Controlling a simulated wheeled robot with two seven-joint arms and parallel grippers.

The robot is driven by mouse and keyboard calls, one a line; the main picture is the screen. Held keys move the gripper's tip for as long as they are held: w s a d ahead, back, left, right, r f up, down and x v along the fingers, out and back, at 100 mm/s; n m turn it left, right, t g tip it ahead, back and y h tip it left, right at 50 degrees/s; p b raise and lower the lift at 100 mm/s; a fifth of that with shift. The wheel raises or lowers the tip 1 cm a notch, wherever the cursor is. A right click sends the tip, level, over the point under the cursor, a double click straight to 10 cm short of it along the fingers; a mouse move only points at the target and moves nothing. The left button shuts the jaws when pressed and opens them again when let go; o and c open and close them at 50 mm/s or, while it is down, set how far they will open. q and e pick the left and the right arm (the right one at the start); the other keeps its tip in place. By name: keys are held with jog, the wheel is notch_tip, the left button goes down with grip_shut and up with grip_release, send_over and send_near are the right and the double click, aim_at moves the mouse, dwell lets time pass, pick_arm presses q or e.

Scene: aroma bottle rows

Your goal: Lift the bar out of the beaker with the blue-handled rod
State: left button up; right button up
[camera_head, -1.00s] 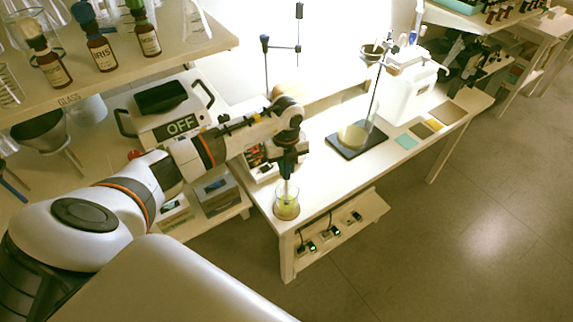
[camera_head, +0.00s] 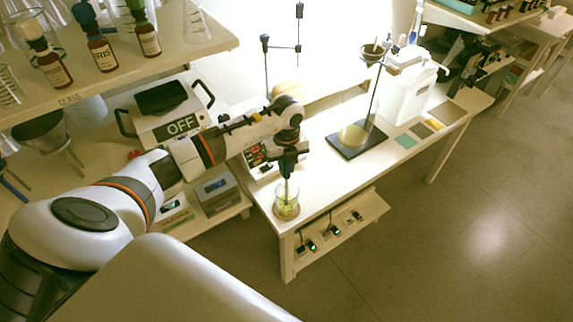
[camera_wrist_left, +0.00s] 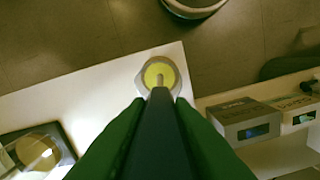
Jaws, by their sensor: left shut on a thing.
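The beaker (camera_head: 287,210) holds a yellow-green liquid and stands near the front left corner of the white table. It also shows in the left wrist view (camera_wrist_left: 143,78), below the gripper. My left gripper (camera_head: 288,160) is above the beaker, pointing down, shut on the rod (camera_head: 287,185). The rod hangs upright with its lower end in the beaker. In the left wrist view the rod (camera_wrist_left: 160,80) reaches down from the dark gripper toward the liquid. The bar cannot be made out in the beaker. My right gripper is not in view.
A stand (camera_head: 347,146) with a dark base and a flask is at the table's middle. A white container (camera_head: 408,95) and flat coloured squares (camera_head: 405,141) are farther right. An "OFF" device (camera_head: 180,124) and a shelf with bottles (camera_head: 103,55) are on the left.

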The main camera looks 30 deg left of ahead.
pick_arm(q)
jog(key=shift+r+p, duration=3.95)
jog(key=shift+r, duration=1.6)
jog(key=shift+r+p, duration=0.55)
jog(key=shift+r, duration=0.7)
